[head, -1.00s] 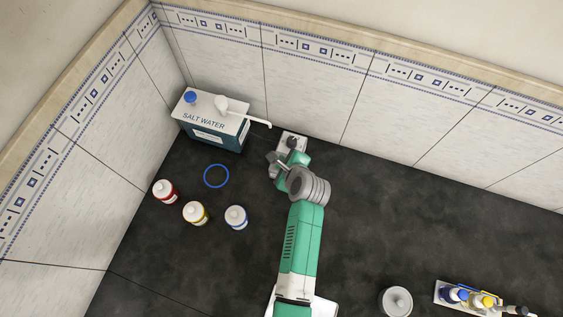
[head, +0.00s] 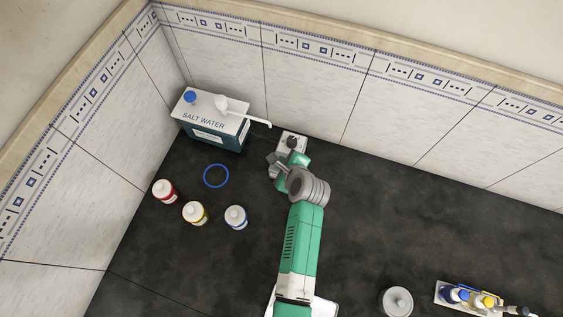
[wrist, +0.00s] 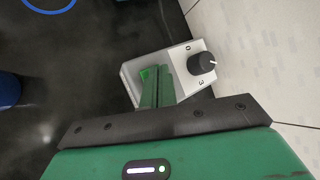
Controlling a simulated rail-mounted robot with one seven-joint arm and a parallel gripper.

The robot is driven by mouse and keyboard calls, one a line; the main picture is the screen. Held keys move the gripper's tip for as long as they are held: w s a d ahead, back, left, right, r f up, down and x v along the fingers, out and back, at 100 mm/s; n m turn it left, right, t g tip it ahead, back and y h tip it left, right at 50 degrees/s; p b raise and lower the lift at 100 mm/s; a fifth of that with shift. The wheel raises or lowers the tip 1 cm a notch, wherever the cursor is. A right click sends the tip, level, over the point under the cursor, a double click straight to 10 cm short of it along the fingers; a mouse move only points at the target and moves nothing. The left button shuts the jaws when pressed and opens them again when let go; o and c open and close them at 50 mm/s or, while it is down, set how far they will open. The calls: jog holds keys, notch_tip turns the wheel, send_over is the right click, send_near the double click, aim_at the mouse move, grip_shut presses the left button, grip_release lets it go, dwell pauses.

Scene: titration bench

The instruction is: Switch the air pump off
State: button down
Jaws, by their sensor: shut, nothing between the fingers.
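The air pump (head: 284,150) is a pale box at the foot of the back wall, partly hidden behind my gripper in the head view. Its dark round knob (head: 292,142) shows there. In the wrist view the knob (wrist: 201,62) stands on the box's panel between the marks 0 and 3, with a pale pointer line facing right, toward the wall. My gripper (wrist: 157,72) is shut and empty. Its green fingers are over the box's face, to the left of the knob, with a small gap between them and it. I cannot tell whether the fingertips touch the box.
The salt water container (head: 210,122) stands left of the pump, its white spout (head: 255,119) reaching toward it. A tray of small items (head: 441,295) is far right.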

jog(key=shift+f, duration=0.15)
dwell(0.3)
jog(key=shift+r+p, duration=0.6)
jog(key=shift+p, duration=0.1)
notch_tip(320, 180, up, 6)
jog(key=p, duration=0.6)
